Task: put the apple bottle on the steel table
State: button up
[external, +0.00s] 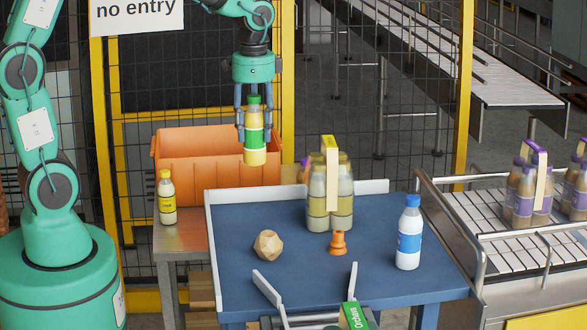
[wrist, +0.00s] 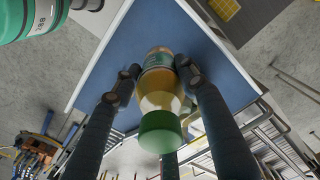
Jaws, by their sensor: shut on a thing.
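My gripper (external: 253,112) is shut on the apple bottle (external: 255,148), a bottle with a green cap, a green label and pale yellow contents. It holds the bottle upright in the air, in front of the orange crate in the external view. In the wrist view the bottle (wrist: 160,95) sits between the fingers of my gripper (wrist: 155,78), its green cap toward the camera. The steel table (external: 181,246) stands at the left of the blue table. It carries the orange crate (external: 220,166) and a yellow-capped bottle (external: 167,198) near its left edge.
The blue table (external: 235,225) has raised white edges. On it stand a bottle pack (external: 329,190), a blue-capped bottle (external: 409,235), a wooden polyhedron (external: 268,245) and an orange piece (external: 338,243). A conveyor (external: 473,222) lies at the right. The steel table's front is clear.

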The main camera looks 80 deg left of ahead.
jog(key=s+a+n+b, duration=0.4)
jog(key=s+a+b, duration=0.1)
jog(key=s+a, duration=1.85)
notch_tip(320, 180, down, 27)
jog(key=shift+w+a+f, duration=0.2)
jog(key=shift+w+a, duration=0.05)
jog(key=shift+w, duration=0.1)
jog(key=w+a+f, duration=0.1)
jog(key=w+a, duration=0.7)
jog(key=a, duration=0.5)
jog(key=shift+w+a+f+p, duration=0.2)
jog(key=shift+w+f+p, duration=0.05)
jog(key=shift+w+p, duration=0.1)
jog(key=shift+f, duration=0.1)
jog(key=shift+f, duration=1.65)
jog(key=shift+f, duration=0.2)
